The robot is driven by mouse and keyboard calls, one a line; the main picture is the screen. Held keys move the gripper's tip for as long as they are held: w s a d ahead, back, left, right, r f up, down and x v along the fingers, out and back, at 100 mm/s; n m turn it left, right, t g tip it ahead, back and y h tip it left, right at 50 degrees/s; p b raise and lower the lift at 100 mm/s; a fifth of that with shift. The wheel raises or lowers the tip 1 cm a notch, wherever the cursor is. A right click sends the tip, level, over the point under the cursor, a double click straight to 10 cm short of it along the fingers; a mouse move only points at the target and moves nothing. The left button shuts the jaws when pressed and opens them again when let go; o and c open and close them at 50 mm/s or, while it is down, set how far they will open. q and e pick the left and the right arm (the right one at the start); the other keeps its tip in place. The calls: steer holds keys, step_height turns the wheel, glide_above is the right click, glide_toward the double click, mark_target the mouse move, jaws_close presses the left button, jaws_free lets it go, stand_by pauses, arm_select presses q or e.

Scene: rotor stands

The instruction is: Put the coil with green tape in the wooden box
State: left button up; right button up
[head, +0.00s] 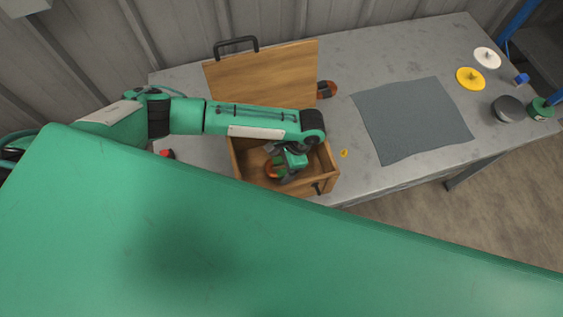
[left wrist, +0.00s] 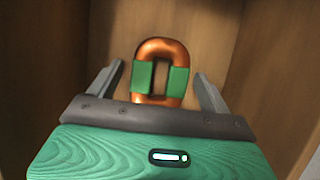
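The coil with green tape (left wrist: 161,51), an orange copper ring with green bands on its two long sides, lies inside the wooden box (head: 330,168). It also shows partly in the head view (head: 272,170). My left gripper (left wrist: 160,88) is inside the box just over the coil. Its two fingers stand apart on either side of the coil, with a gap visible on each side. The box's lid (head: 262,75) is open and stands up at the back. My left arm hides part of the box in the head view. My right gripper is not in view.
Another coil with dark tape (head: 327,89) lies behind the box, beside the lid. A grey mat (head: 412,118) lies bare to the right. White (head: 487,58) and yellow (head: 470,78) discs, a dark round piece (head: 508,109) and a blue block (head: 521,79) sit at the far right.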

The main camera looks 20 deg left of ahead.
arm_select(q)
steer(key=b+v, duration=0.2)
steer(key=v, duration=1)
steer(key=shift+r, duration=0.2)
